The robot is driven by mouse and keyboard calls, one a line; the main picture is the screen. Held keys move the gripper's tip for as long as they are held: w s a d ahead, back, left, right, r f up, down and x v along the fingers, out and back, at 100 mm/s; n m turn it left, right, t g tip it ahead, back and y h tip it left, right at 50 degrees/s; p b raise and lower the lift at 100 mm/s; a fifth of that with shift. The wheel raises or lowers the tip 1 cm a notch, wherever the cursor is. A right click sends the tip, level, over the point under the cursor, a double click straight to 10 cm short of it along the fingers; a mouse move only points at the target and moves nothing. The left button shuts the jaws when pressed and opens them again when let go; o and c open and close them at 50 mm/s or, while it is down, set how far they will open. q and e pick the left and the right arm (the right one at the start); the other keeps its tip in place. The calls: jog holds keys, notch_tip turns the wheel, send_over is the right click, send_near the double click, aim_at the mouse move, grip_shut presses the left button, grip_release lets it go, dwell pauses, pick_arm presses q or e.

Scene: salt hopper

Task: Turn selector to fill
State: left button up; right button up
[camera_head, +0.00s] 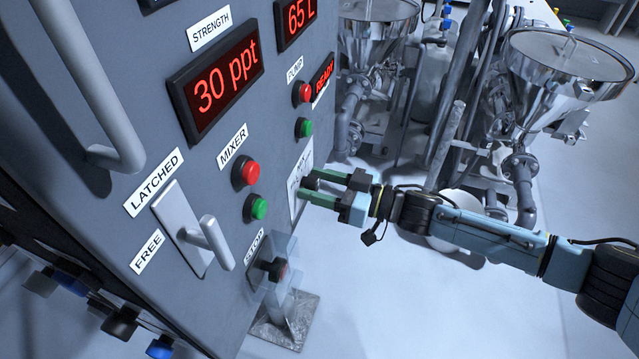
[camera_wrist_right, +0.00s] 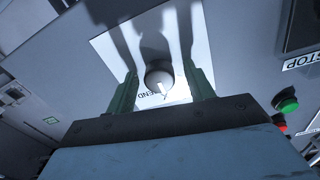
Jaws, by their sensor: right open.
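In the head view the plate (camera_head: 304,160) is on the panel's right edge, partly hidden by my fingers. My right gripper (camera_head: 309,186) is open, with its two green fingers pointing at the panel. In the right wrist view the fingers stand on either side of the knob; contact cannot be told. My left gripper is not in view.
The grey panel (camera_head: 110,190) also bears a latch lever (camera_head: 205,240), a handle (camera_head: 92,85), mixer buttons (camera_head: 246,173), pump buttons (camera_head: 303,93), an e-stop under a clear cover (camera_head: 277,268) and red displays (camera_head: 217,78). Steel hoppers (camera_head: 566,75) stand behind my right arm.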

jog(key=c, duration=1)
jog(key=shift+o, duration=0.2)
jog(key=shift+n, duration=0.3)
jog(key=n, duration=0.4)
jog(key=shift+n, duration=2.4)
jog(key=o, duration=1)
jog(key=shift+c, duration=0.2)
